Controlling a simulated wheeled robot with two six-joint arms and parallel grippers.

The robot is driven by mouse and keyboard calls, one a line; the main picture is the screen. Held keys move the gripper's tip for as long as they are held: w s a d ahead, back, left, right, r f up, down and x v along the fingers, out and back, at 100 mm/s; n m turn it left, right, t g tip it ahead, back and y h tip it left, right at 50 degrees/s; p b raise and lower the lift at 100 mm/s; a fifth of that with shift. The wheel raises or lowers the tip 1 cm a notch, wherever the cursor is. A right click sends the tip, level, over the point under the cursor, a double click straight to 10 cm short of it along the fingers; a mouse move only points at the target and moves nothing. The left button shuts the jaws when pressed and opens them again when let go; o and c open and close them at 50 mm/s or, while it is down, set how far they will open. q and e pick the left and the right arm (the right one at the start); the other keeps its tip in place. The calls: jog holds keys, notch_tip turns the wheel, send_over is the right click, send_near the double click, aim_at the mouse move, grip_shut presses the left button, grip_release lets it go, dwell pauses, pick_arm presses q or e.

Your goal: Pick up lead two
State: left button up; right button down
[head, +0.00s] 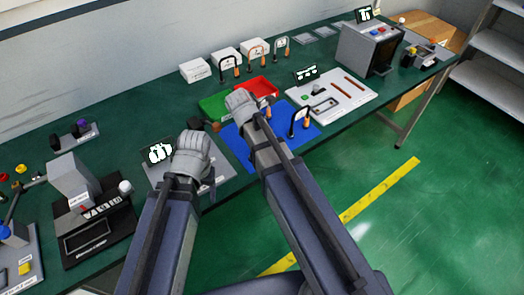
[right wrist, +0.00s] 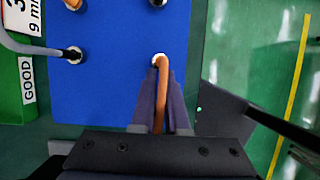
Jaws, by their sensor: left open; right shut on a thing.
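My right gripper (right wrist: 160,95) is shut on an orange lead (right wrist: 164,85). The lead's pale round end shows just ahead of the fingertips, over the blue mat (right wrist: 115,100). Its number does not show. In the head view my right gripper (head: 243,103) is over the blue mat (head: 237,148) and hides part of it. Another lead with a white tag (head: 299,118) stands on the mat to its right. In the right wrist view a grey lead (right wrist: 40,48) ends in a dark tip on the mat. My left gripper (head: 193,155) is open over a grey plate, with no lead at it.
A green tray (head: 213,106) and a red tray (head: 262,87) lie behind the mat. White boxes (head: 225,57) and tagged leads stand at the back. A white board (head: 335,92) and a grey machine (head: 368,50) are to the right. A black-based device (head: 95,230) is at left.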

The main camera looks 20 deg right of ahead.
pick_arm(q)
jog(key=shift+r, duration=0.1)
pick_arm(e)
jog(key=shift+r, duration=0.1)
notch_tip(320, 180, up, 10)
jog(key=p, duration=1)
jog(key=shift+f+b, duration=0.75)
jog(key=shift+f, duration=0.05)
pick_arm(q)
notch_tip(320, 180, up, 8)
jog(key=shift+r, duration=0.25)
pick_arm(e)
jog(key=shift+r, duration=0.1)
jog(key=shift+w, duration=0.1)
